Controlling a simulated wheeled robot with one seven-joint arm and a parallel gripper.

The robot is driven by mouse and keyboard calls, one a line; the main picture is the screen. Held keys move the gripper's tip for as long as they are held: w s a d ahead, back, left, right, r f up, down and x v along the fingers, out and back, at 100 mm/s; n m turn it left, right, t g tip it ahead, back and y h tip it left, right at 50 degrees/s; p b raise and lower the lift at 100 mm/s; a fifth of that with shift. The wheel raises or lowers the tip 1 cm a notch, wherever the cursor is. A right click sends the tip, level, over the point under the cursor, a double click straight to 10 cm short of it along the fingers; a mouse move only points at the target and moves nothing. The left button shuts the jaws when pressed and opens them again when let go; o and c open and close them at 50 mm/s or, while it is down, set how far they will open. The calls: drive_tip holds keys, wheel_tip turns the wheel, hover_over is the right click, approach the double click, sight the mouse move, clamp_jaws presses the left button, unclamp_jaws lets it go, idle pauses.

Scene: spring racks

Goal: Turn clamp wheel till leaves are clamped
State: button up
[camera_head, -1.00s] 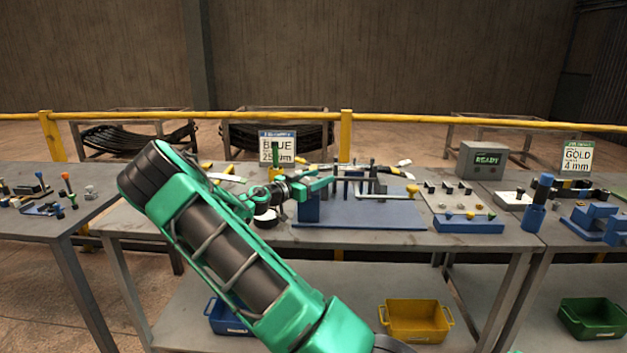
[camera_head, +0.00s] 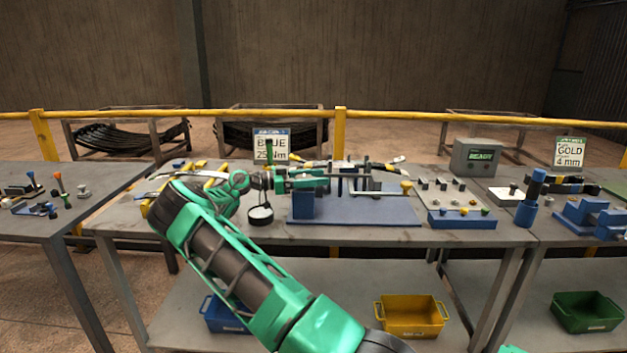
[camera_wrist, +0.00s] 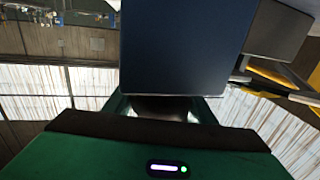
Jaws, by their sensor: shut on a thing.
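The clamp fixture stands on a blue base plate (camera_head: 390,212) on the middle bench, with a blue block (camera_head: 303,206) at its left end and dark upright posts. Grey leaves (camera_head: 372,192) lie flat between the posts. My gripper (camera_head: 318,182) reaches in from the left, level, just above the blue block. It is shut on a part at that end, seemingly the clamp wheel, which the fingers mostly hide. In the wrist view a dark blue block face (camera_wrist: 185,45) fills the middle, with a dark rounded part (camera_wrist: 160,106) below it at the gripper. Whether the leaves are clamped I cannot tell.
A yellow-knobbed bar (camera_head: 406,187) sticks out at the fixture's right. A panel with several small knobs (camera_head: 460,212) and a grey display box (camera_head: 478,157) stand right of it. A round black-and-white item (camera_head: 260,213) and a BLUE sign (camera_head: 271,145) are near my gripper.

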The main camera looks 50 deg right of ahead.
drive_tip(key=shift+w+r, duration=0.1)
drive_tip(key=shift+w, duration=0.15)
drive_tip(key=o, duration=0.9)
drive_tip(key=shift+o, duration=0.7)
drive_tip(key=v, duration=1.1)
drive_tip(key=shift+w, duration=0.15)
